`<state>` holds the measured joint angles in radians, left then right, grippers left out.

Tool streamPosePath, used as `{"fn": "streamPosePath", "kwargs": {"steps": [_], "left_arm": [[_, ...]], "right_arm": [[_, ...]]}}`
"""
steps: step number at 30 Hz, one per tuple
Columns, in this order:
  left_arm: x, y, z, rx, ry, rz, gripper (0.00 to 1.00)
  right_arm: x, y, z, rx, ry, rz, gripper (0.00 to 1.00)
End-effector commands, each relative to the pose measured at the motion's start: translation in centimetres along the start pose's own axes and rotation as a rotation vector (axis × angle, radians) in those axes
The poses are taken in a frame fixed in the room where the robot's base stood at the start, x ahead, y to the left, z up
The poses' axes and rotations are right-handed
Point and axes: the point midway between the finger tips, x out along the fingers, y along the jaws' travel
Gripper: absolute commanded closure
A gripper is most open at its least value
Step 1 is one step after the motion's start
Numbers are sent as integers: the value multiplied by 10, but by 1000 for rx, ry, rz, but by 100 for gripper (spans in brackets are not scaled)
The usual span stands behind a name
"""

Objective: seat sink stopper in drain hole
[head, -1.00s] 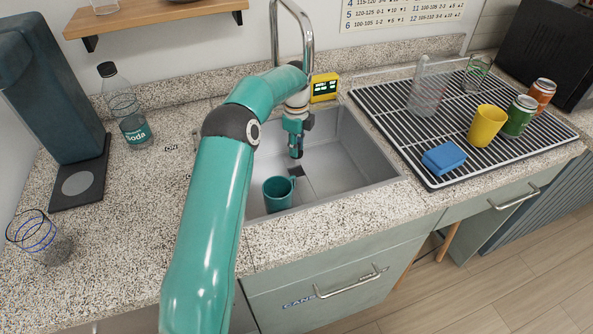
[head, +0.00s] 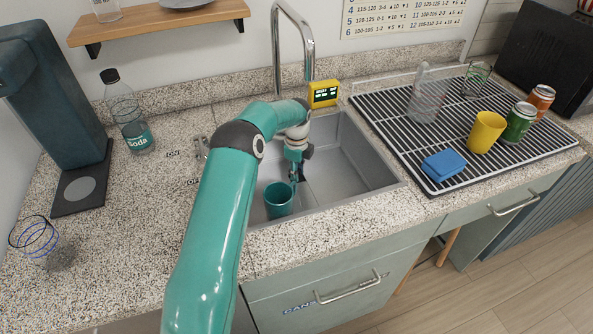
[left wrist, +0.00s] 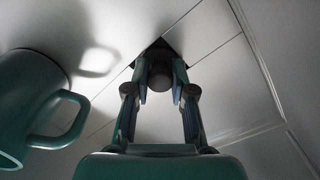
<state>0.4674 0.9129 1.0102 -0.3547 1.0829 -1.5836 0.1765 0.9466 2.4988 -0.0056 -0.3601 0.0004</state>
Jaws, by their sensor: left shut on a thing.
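My left gripper (head: 294,180) reaches down into the sink (head: 352,165), just right of a teal mug (head: 278,198). In the left wrist view its two fingers (left wrist: 161,84) are shut on a small dark grey cylinder, the stopper (left wrist: 160,72). A dark square drain hole (left wrist: 173,43) shows behind the stopper, which covers part of it. I cannot tell whether the stopper is above the hole or partly in it. In the head view the arm and gripper hide the stopper and hole. My right gripper is not in view.
The mug (left wrist: 35,105) is close to the left of the gripper in the left wrist view, its handle towards the fingers. The faucet (head: 308,50) rises behind the sink.

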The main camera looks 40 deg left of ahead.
Motion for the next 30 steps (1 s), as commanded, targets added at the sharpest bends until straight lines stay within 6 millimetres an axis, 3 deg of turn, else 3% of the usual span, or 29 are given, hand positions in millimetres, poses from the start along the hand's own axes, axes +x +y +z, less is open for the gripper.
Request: {"fn": "streamPosePath", "kwargs": {"steps": [1,5,17,30], "left_arm": [[1,0,0,1,0,0,73],[1,0,-1,1,0,0,51],[-5,-1,-1,2,0,-2,51],[-67,-1,-1,2,-1,-3,51]], "right_arm": [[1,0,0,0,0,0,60],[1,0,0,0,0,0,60],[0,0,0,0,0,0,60],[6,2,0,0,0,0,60]]}}
